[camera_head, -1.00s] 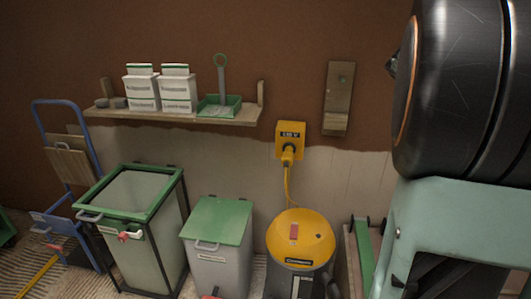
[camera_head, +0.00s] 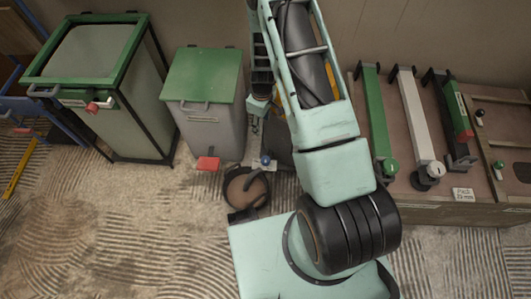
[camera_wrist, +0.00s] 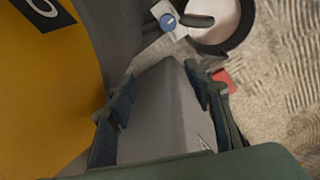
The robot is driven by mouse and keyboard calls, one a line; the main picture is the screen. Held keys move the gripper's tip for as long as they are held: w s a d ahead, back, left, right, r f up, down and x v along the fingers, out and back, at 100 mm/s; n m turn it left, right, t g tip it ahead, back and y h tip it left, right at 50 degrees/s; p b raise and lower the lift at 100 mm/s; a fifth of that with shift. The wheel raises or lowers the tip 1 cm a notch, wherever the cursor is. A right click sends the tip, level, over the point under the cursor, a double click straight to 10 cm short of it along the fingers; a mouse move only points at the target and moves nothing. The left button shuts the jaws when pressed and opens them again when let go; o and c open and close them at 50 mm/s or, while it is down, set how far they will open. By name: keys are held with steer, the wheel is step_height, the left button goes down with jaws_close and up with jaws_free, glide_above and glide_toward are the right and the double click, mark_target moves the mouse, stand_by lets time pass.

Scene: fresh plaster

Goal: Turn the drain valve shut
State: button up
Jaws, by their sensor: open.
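In the wrist view, my gripper (camera_wrist: 160,82) is open, its two dark fingers spread over a grey surface. Beyond the fingertips is a round blue knob (camera_wrist: 168,21) on a pale fitting, which may be the drain valve. In the head view the blue knob (camera_head: 265,160) shows low beside the machine's dark base (camera_head: 279,145), and my arm hides most of the machine. The machine's yellow body (camera_wrist: 45,85) fills the left of the wrist view. I see no contact between the fingers and the knob.
A round pan (camera_head: 245,187) sits on the floor beside the knob. A grey bin (camera_head: 212,125) with green lid and red pedal (camera_head: 208,163) stands left of it. A green-rimmed container (camera_head: 128,105) stands farther left. A low bench (camera_head: 440,213) with clamps is at right.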

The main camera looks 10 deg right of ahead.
steer(key=n+b, duration=0.2)
glide_above(265, 159)
step_height(265, 159, down, 12)
steer(key=shift+g, duration=0.4)
step_height(265, 159, down, 11)
steer(key=b, duration=0.3)
steer(key=shift+s+d+r, duration=0.1)
steer(key=shift+r, duration=0.1)
steer(key=shift+m, duration=0.3)
steer(key=c, duration=1.2)
